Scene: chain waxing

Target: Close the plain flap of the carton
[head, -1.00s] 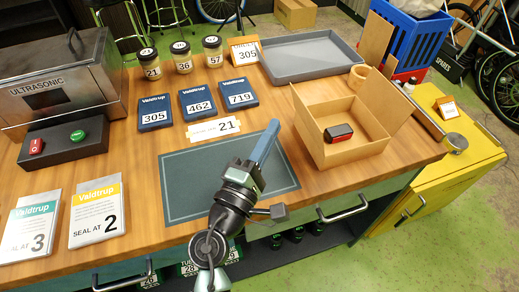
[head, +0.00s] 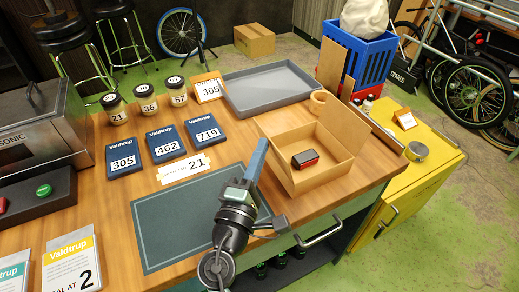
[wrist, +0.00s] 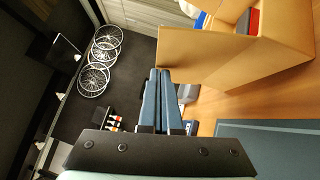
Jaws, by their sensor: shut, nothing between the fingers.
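The open carton (head: 345,172) stands on the bench, right of the dark mat. A red and black item (head: 305,159) lies inside it. A flap (head: 272,155) stands up along its left side; I see no print on it, and I cannot tell if the other flaps are marked. My gripper (head: 263,143) is shut and empty, its fingertips just left of this flap; I cannot tell if they touch. In the wrist view the shut fingers (wrist: 158,75) point toward the space beside the carton's cardboard wall (wrist: 200,55).
A grey tray (head: 270,103) and a tape roll (head: 321,102) lie behind the carton. Blue boxes (head: 165,144) and jars (head: 148,100) stand to the left. A yellow cabinet (head: 420,175) adjoins at the right.

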